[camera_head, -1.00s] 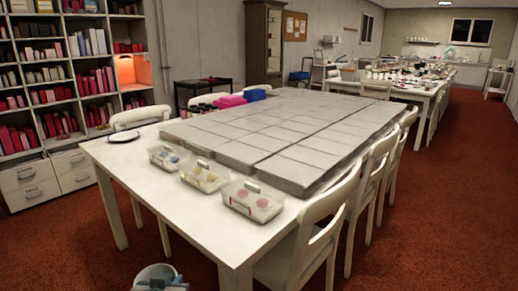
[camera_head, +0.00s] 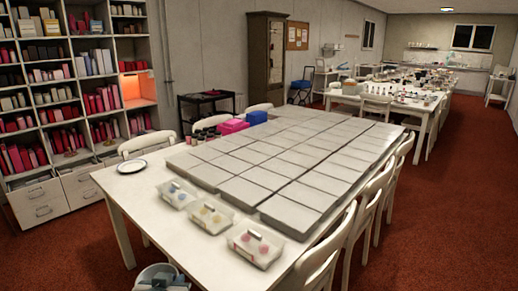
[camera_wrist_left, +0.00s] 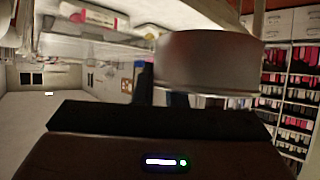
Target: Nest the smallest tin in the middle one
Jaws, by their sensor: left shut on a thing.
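My left gripper (camera_head: 163,280) shows at the bottom edge of the head view, dark and partly cut off. It is shut on a round pale grey tin (camera_head: 151,271), whose rim shows around the fingers. The tin (camera_wrist_left: 210,60) also shows in the left wrist view as a smooth short cylinder, large and close to the dark fingers. The tin is in the air in front of the near white table (camera_head: 150,205). I cannot tell which size this tin is. No other tin can be clearly made out. My right gripper is not in view.
The near table bears a wide grid of grey slabs (camera_head: 290,165), clear boxes (camera_head: 210,214) with coloured pieces, a plate (camera_head: 132,166), and pink (camera_head: 233,126) and blue boxes. White chairs (camera_head: 325,250) line its right side. A far table (camera_head: 427,108) holds many small items. Red carpet is clear at right.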

